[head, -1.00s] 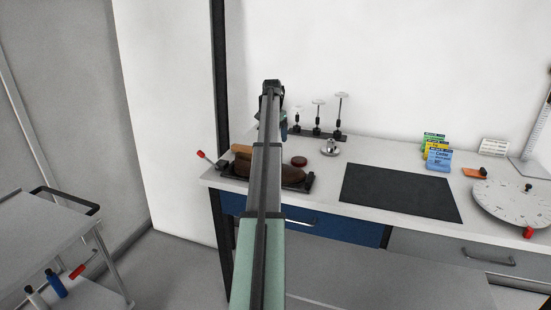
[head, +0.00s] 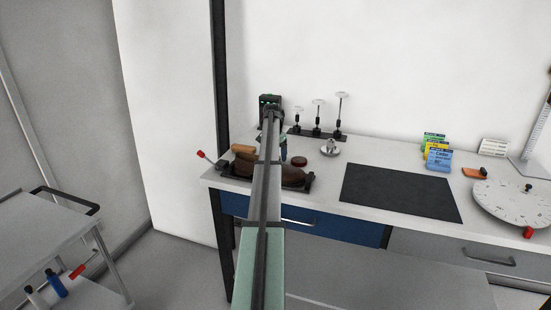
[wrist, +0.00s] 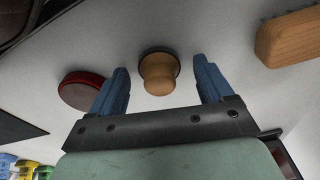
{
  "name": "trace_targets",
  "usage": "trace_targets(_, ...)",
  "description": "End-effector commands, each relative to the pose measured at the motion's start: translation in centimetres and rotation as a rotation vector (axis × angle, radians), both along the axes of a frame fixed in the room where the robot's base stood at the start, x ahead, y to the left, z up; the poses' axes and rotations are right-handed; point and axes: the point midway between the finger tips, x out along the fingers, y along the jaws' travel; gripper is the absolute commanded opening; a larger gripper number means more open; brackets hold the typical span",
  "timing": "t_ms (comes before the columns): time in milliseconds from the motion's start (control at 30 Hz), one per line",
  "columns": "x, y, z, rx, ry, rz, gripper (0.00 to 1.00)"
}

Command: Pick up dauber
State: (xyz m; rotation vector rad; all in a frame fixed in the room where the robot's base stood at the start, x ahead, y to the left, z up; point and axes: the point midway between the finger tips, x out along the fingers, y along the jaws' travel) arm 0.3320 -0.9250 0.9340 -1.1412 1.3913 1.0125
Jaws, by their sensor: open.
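The dauber (wrist: 158,80), with a round wooden knob and a dark round base, shows in the wrist view on the pale bench top. My gripper (wrist: 160,65) is open, with its two blue fingers on either side of the dauber in that view. Gaps show between the knob and both fingers, and nothing is held. In the head view, a blue part of my gripper (head: 284,150) shows beside my arm, low over the back left of the bench. The dauber is hidden behind my arm there.
A red-brown round tin (wrist: 80,90) is left of the fingers in the wrist view, close to the left one. A wooden-handled brush (wrist: 288,38) lies right. In the head view, a brown shoe (head: 292,176) sits in front, a metal knob (head: 330,147) right, and several stands (head: 317,120) behind.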

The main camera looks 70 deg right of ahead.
Motion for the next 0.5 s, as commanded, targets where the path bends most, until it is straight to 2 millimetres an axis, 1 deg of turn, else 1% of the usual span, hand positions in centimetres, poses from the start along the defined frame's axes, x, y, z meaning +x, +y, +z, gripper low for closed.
trace_targets(167,0.0,-0.02,0.03,-0.001,0.0,0.0,0.8)
trace_targets(500,0.0,-0.01,0.06,-0.001,0.0,0.0,0.48)
